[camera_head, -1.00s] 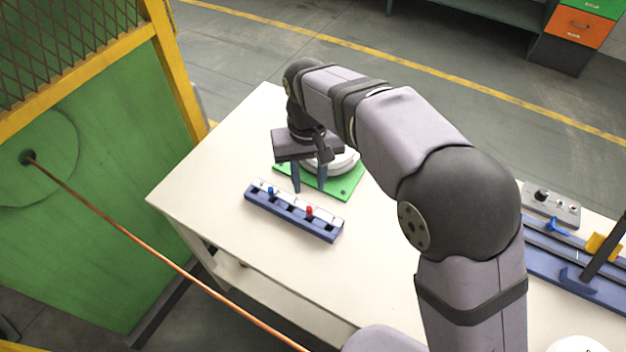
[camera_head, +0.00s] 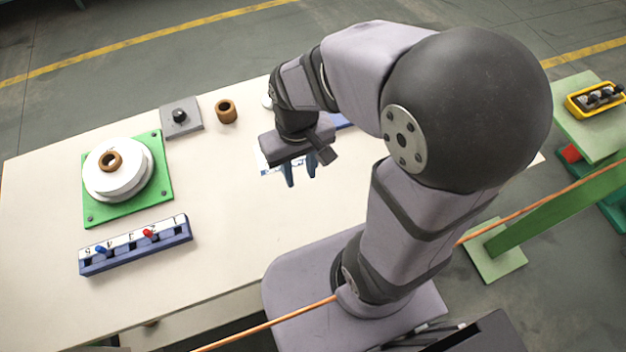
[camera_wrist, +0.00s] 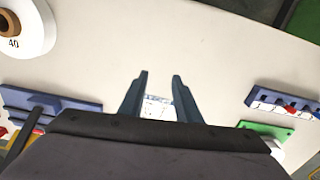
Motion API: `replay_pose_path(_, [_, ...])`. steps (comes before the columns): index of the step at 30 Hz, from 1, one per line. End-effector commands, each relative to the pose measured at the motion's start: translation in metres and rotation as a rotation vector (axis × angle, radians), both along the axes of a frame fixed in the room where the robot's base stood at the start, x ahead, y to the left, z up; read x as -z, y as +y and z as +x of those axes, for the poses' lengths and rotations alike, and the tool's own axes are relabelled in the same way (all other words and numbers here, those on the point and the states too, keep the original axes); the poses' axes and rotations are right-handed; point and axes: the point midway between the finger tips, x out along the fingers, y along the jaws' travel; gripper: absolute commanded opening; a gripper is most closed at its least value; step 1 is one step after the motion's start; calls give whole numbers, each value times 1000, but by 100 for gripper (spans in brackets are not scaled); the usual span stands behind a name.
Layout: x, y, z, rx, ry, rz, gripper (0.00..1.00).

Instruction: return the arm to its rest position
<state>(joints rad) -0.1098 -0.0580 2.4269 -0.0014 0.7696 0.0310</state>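My gripper (camera_head: 301,183) hangs over the pale table (camera_head: 225,185), fingers pointing down. It is above or beside a white printed sheet (camera_head: 267,165), partly hidden behind it. In the wrist view, the two blue-grey fingers (camera_wrist: 161,77) stand apart with nothing held between them. The printed sheet (camera_wrist: 158,108) shows beyond them in the gap. My arm is bent, with its large dark elbow high at the right of the head view.
At left are a green plate (camera_head: 92,213) with a white reel (camera_head: 130,185) and a blue numbered rack (camera_head: 135,250) with red and blue pegs. A grey knob block (camera_head: 190,128) and brown ring (camera_head: 226,116) stand behind. An orange strand (camera_head: 540,202) crosses at right.

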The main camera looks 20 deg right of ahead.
Motion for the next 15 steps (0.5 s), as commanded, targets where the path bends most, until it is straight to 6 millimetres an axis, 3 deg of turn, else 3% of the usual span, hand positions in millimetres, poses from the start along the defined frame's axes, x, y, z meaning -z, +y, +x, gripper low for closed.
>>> replay_pose_path(3, [8,-20,-22,58,1,0,30])
replay_pose_path(6, [11,-27,-31,78,1,0,30])
replay_pose_path(15, [12,-28,-34,83,2,0,30])
